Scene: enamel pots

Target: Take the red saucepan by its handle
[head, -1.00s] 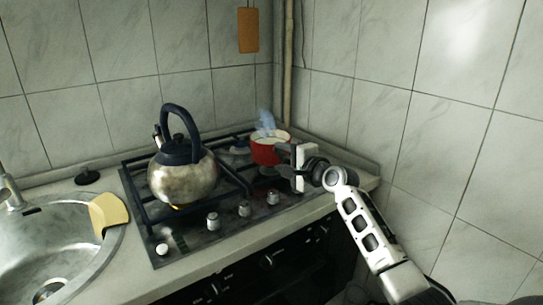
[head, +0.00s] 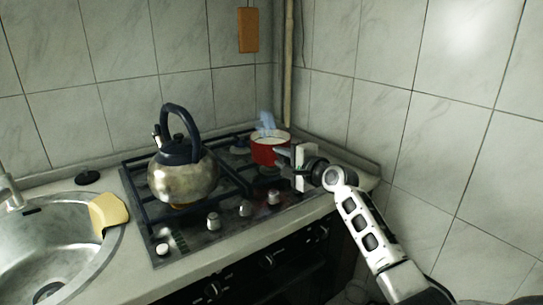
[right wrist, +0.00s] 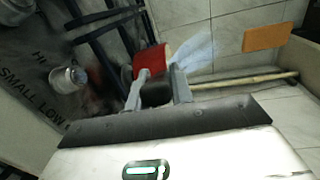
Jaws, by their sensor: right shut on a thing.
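The red saucepan (head: 266,152) stands at the back right of the stove, with a pale inside and a bluish wisp above it. It also shows in the right wrist view (right wrist: 150,59), just beyond the fingers. My right gripper (head: 283,156) reaches in from the right, its fingers at the pan's right side. In the right wrist view my right gripper (right wrist: 158,80) is shut on the dark handle (right wrist: 156,94) between its two grey fingers. The far end of the handle is hard to make out. My left gripper is not in view.
A steel kettle (head: 183,178) with a dark arched handle stands on the stove (head: 215,240) left of the pan. A sink (head: 60,250) with a yellow cloth (head: 108,211) lies at the left. Tiled walls close in behind and right. An orange board (head: 248,30) hangs above.

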